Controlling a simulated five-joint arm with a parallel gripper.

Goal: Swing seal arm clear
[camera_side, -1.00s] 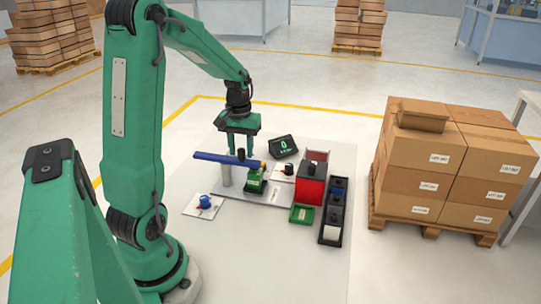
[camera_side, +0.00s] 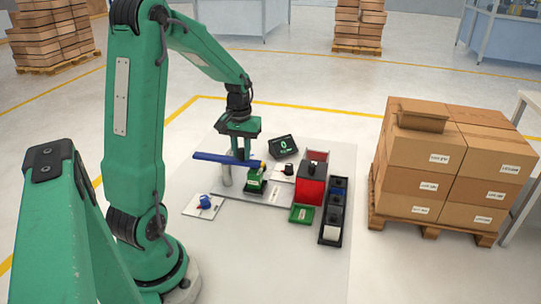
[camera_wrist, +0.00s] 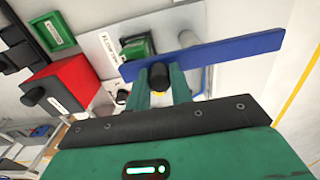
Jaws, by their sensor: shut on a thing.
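The blue seal arm (camera_side: 210,157) lies level across the top of a grey post (camera_side: 227,176). In the wrist view the blue arm (camera_wrist: 225,54) crosses above a green block (camera_wrist: 136,48), and the grey post (camera_wrist: 193,77) shows beneath it. The same green block (camera_side: 253,184) sits under the arm's right end in the side view. My gripper (camera_side: 241,152) is down at the arm. In the wrist view my gripper (camera_wrist: 161,82) is shut on the arm's black knob (camera_wrist: 160,75), one finger on each side.
A red box (camera_side: 311,185), a green tray (camera_side: 301,214) and a black rack (camera_side: 332,213) stand to the right. A display (camera_side: 283,146) stands behind. A blue dial (camera_side: 205,201) sits on a white plate at front left. Stacked cartons (camera_side: 440,170) stand farther right.

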